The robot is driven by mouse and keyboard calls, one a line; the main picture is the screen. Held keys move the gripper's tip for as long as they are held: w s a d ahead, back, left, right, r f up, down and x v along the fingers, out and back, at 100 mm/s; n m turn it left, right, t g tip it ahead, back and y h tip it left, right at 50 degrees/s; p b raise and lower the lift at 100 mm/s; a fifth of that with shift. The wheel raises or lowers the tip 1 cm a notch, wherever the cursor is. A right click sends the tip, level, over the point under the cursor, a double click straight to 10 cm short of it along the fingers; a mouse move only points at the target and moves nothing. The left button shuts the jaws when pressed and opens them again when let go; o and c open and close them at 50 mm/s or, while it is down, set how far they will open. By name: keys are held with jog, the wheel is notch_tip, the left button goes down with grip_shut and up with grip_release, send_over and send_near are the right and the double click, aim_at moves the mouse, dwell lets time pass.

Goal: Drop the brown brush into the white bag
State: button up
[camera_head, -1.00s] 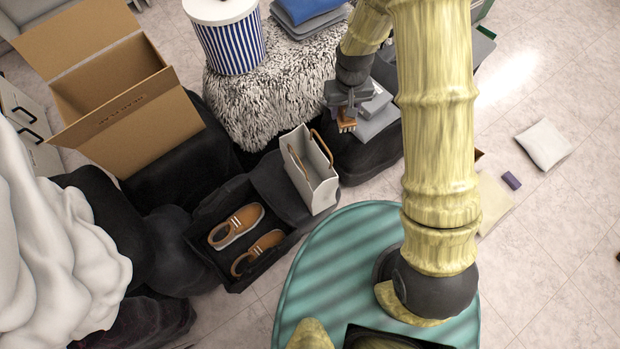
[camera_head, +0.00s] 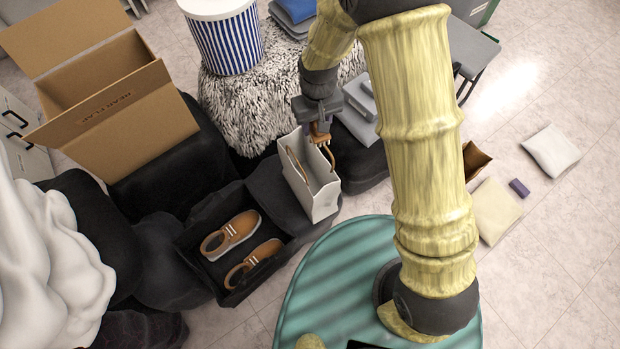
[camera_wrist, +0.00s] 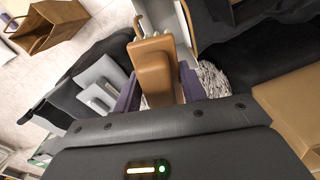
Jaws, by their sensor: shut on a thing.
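The brown brush (camera_wrist: 154,70) is held between the two purple-grey fingers of my gripper (camera_wrist: 156,92) in the wrist view. In the head view my gripper (camera_head: 318,128) is shut on the brush (camera_head: 320,138), which hangs just over the back right rim of the white bag. The white bag (camera_head: 322,200) stands upright and open at the top, with brown handles. Part of the bag (camera_wrist: 165,18) shows beyond the brush in the wrist view. Whether the brush touches the bag's rim or a handle I cannot tell.
An open black box (camera_head: 205,262) with brown shoes (camera_head: 236,232) lies left of the bag. A large cardboard box (camera_head: 120,110) and a striped bucket (camera_head: 228,42) stand behind. Grey boxes (camera_head: 358,122) lie close right of my gripper. A teal round surface (camera_head: 325,270) is in front.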

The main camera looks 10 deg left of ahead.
notch_tip(320, 180, down, 5)
jog(key=b, duration=0.3)
jog(key=shift+b, duration=0.3)
jog(key=o, duration=1.2)
jog(key=shift+r, duration=0.15)
notch_tip(320, 180, up, 17)
jog(key=shift+r+p, duration=0.1)
jog(key=shift+p, duration=0.55)
